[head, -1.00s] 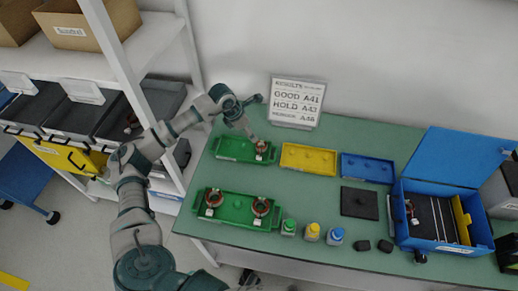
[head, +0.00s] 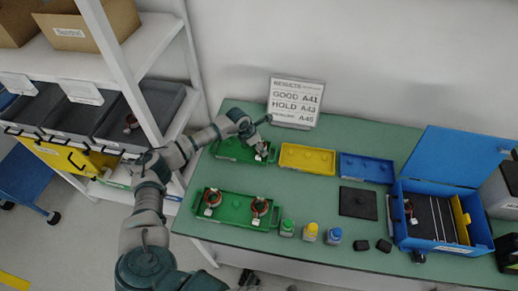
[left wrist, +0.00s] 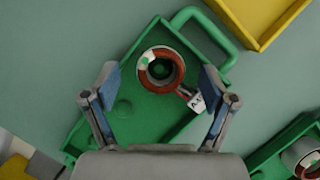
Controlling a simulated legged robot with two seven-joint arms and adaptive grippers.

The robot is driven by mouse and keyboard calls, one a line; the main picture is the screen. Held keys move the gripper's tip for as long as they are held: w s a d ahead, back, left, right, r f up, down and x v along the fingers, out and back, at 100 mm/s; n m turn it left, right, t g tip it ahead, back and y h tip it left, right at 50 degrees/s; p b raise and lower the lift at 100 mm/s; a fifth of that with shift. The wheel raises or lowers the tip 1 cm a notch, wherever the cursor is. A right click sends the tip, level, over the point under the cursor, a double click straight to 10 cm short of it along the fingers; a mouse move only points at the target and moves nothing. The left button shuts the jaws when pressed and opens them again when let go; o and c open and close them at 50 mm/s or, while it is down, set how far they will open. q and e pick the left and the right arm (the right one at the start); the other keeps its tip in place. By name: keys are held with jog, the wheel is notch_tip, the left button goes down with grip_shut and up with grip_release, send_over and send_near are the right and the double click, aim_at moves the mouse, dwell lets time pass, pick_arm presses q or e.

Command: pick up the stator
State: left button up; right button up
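A copper-ringed stator (left wrist: 161,70) with a white patch and a tagged lead sits in the back green tray (left wrist: 150,118). In the head view this tray (head: 228,149) is at the table's back left, and my gripper partly hides the stator. My left gripper (left wrist: 160,80) is open above the stator, with one finger on each side of it in the wrist view and nothing held. It also shows in the head view (head: 261,145). Two more stators, one left (head: 212,198) and one right (head: 260,207), sit in the front green tray (head: 235,217). My right gripper is not in view.
A yellow tray (head: 307,159) and a blue tray (head: 367,168) stand right of the back green tray. A sign (head: 296,102) stands behind. Small capped bottles (head: 311,232) and an open blue case (head: 445,243) are further right. Shelving (head: 135,50) is close on the left.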

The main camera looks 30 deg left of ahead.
pick_arm(q)
jog(key=shift+d, duration=0.2)
jog(key=shift+c, duration=0.3)
jog(key=shift+d, duration=0.1)
jog(key=c, duration=1.2)
jog(key=shift+c, duration=0.7)
jog(key=shift+a, duration=0.3)
jog(key=shift+a, duration=0.1)
